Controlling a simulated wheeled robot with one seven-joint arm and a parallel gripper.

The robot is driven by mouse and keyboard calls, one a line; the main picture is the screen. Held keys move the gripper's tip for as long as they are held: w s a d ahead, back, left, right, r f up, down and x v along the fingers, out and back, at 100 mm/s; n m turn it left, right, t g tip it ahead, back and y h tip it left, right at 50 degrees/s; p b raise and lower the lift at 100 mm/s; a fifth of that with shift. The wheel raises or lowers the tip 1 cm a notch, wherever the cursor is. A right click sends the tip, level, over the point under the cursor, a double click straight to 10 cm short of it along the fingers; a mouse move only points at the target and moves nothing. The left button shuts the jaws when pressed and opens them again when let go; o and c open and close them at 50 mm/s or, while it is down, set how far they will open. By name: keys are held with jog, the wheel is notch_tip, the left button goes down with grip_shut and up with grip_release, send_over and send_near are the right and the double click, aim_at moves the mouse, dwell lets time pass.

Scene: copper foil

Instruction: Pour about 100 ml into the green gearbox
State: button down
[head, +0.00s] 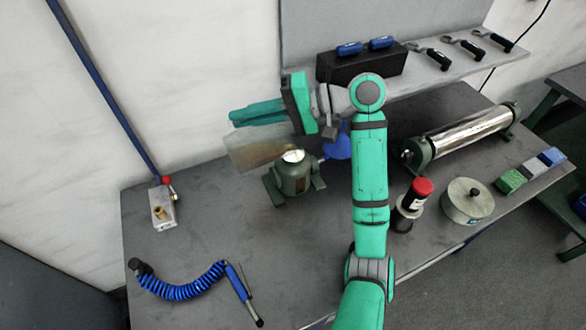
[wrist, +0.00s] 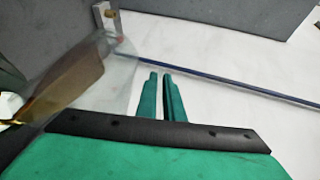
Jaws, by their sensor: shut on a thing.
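My gripper (head: 236,117) is shut on a see-through jug (head: 250,152), which hangs below the fingers above the bench. Amber liquid (wrist: 75,82) shows inside the jug in the wrist view, where the jug looks strongly tilted. The fingers (wrist: 160,78) are close together there; the exact grip on the jug is hidden. The green gearbox (head: 294,182) stands on the bench just right of and below the jug, with a round pale opening (head: 293,156) on top. The jug's right end is close to this opening. I cannot tell whether liquid is flowing or whether they touch.
A blue object (head: 338,146) stands behind the gearbox, partly hidden by my arm. A red-capped bottle (head: 416,194), a round lidded tin (head: 467,200) and a metal roller (head: 460,137) stand to the right. A blue coiled hose (head: 185,286) lies front left.

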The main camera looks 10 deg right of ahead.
aim_at(226, 142)
jog(key=a+f+h, duration=0.2)
jog(key=s+a+f+n+h, duration=0.1)
jog(key=a+f+h, duration=0.1)
jog(key=shift+s+a, duration=0.1)
jog(key=shift+a, duration=0.3)
jog(key=shift+w+d+t, duration=0.15)
jog(key=shift+w+t, duration=0.05)
jog(key=shift+t, duration=0.1)
jog(key=shift+s+d, duration=0.1)
jog(key=shift+d, duration=0.1)
jog(key=shift+s+a, duration=0.15)
jog(key=shift+a, duration=0.3)
jog(key=shift+d, duration=0.15)
jog(key=shift+a+f+n+h+b, duration=0.2)
jog(key=shift+f+n+h+b, duration=0.1)
jog(key=shift+f+h, duration=0.25)
